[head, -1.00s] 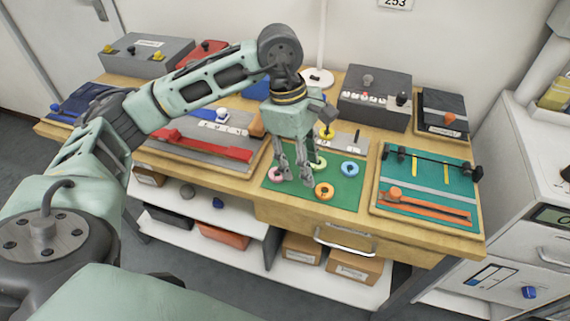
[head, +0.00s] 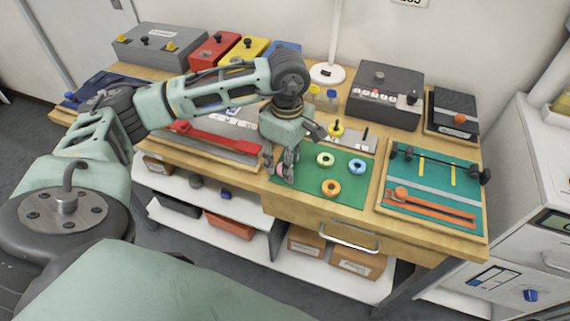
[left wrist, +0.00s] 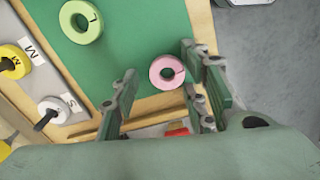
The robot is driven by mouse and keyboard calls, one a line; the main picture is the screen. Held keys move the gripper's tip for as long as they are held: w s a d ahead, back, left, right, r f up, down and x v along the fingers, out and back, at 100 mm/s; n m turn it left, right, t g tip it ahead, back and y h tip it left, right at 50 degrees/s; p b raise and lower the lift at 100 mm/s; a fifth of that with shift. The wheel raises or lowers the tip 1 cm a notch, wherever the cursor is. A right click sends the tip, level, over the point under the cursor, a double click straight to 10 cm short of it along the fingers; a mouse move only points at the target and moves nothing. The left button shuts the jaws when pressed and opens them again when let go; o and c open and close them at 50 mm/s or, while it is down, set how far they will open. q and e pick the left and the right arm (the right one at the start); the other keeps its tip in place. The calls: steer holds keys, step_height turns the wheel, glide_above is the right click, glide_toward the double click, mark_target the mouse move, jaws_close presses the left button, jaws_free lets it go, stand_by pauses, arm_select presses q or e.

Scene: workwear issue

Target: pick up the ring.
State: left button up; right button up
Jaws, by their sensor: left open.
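Several rings lie on a green mat (head: 345,198): a light green one (head: 325,159), a blue one (head: 357,167) and an orange one (head: 331,187). A pink ring (left wrist: 157,77) lies near the mat's edge in the left wrist view, between the two open fingers of my left gripper (left wrist: 160,66). The light green ring, marked L, is also in that view (left wrist: 66,20). In the head view my left gripper (head: 281,176) points down over the pink ring and mostly hides it. Whether the fingers touch it, I cannot tell. My right gripper is not in view.
A grey peg board behind the mat bears a yellow ring (head: 336,133); the wrist view also shows a white ring (left wrist: 50,112) on a peg. A red-handled tool board (head: 215,141) is left, a teal board (head: 430,185) right. A dark box (head: 384,95) stands behind.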

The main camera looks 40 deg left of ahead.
arm_select(q)
steer(key=shift+c, duration=0.5)
steer(key=c, duration=0.5)
steer(key=shift+r, duration=0.15)
